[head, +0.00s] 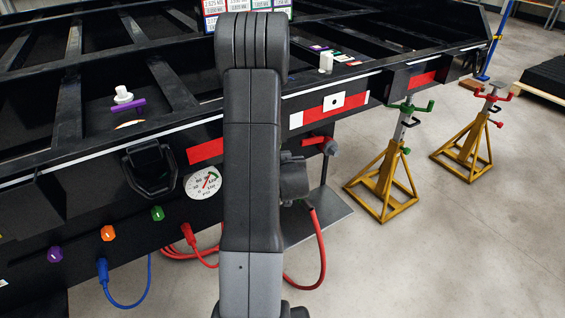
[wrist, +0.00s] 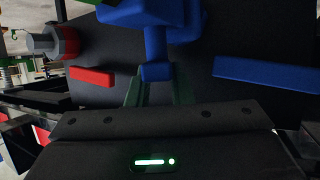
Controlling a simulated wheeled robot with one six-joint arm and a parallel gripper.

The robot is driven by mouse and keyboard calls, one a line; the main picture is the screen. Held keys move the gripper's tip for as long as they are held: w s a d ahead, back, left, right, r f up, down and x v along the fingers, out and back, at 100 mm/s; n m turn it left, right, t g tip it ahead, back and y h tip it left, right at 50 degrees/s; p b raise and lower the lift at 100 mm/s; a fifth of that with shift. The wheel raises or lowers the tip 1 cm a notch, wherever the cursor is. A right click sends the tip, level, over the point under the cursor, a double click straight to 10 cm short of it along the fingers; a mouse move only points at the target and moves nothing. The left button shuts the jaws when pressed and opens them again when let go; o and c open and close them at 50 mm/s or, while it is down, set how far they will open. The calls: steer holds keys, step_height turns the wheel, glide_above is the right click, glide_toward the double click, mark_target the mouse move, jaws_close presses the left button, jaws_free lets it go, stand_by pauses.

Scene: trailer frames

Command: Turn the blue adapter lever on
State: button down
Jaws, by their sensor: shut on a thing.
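In the wrist view, a blue fitting (wrist: 138,15) sits at the top centre against a dark panel. A narrow blue piece, which looks like the blue adapter lever (wrist: 156,71), hangs down from it between the fingertips of my gripper (wrist: 156,84). My gripper is shut on that piece, with one finger on each side. The fitting's upper part is cut off by the frame edge. In the head view, my arm hides the blue adapter, the lever and my gripper.
A flat blue bar (wrist: 265,75) and a red bar (wrist: 92,77) flank the lever. A grey and red fitting (wrist: 55,42) is at left. The trailer frame (head: 70,110) carries a gauge (head: 202,183), coloured knobs and hoses. Yellow stands (head: 383,185) are right; the floor there is open.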

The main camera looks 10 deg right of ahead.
steer(key=shift+n+y, duration=1.1)
steer(key=shift+y, duration=0.2)
steer(key=shift+a+r+n+g+y+p, duration=0.15)
steer(key=shift+n+y+p, duration=0.2)
steer(key=shift+n+y, duration=0.2)
steer(key=shift+a+f+n+g+y+p, duration=0.15)
steer(key=shift+n+y+p, duration=0.15)
steer(key=shift+n+y, duration=0.25)
steer(key=shift+y, duration=0.4)
steer(key=c, duration=1.3)
jaws_free()
steer(key=shift+d+r, duration=0.1)
steer(key=p+v, duration=0.3)
steer(key=v, duration=1)
steer(key=shift+s+d+r, duration=0.1)
steer(key=shift+s+r, duration=0.1)
steer(key=shift+s, duration=0.1)
